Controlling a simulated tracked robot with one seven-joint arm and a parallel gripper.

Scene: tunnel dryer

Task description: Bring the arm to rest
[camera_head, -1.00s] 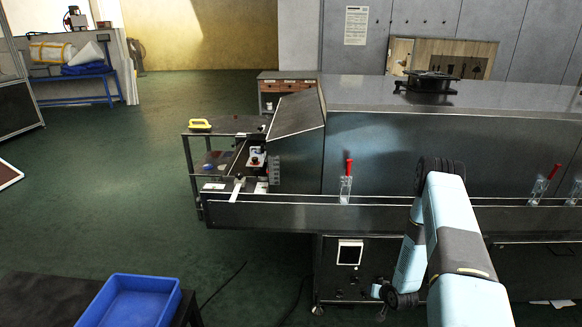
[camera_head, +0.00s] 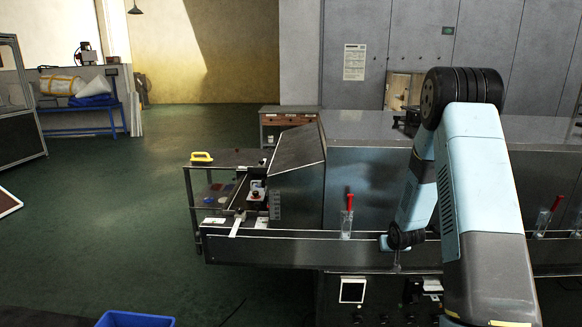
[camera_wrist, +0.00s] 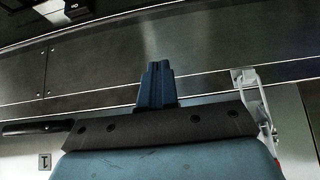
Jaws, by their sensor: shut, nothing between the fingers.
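My arm (camera_head: 474,165) stands at the right in the head view, light blue and grey with a black ribbed elbow at the top. The forearm hangs down from the elbow toward the conveyor's front rail. In the head view my gripper's fingers are not clearly made out. In the wrist view my gripper (camera_wrist: 157,75) shows as two dark blue fingers close together, shut, with nothing between them. Behind the fingers is a dark metal panel (camera_wrist: 110,65).
The steel dryer (camera_head: 350,180) with its long front rail (camera_head: 290,248) runs across the middle and right. Clear holders with red handles (camera_head: 347,215) stand along the rail. A blue bin (camera_head: 135,320) is at the bottom left. Green floor (camera_head: 110,220) is free at the left.

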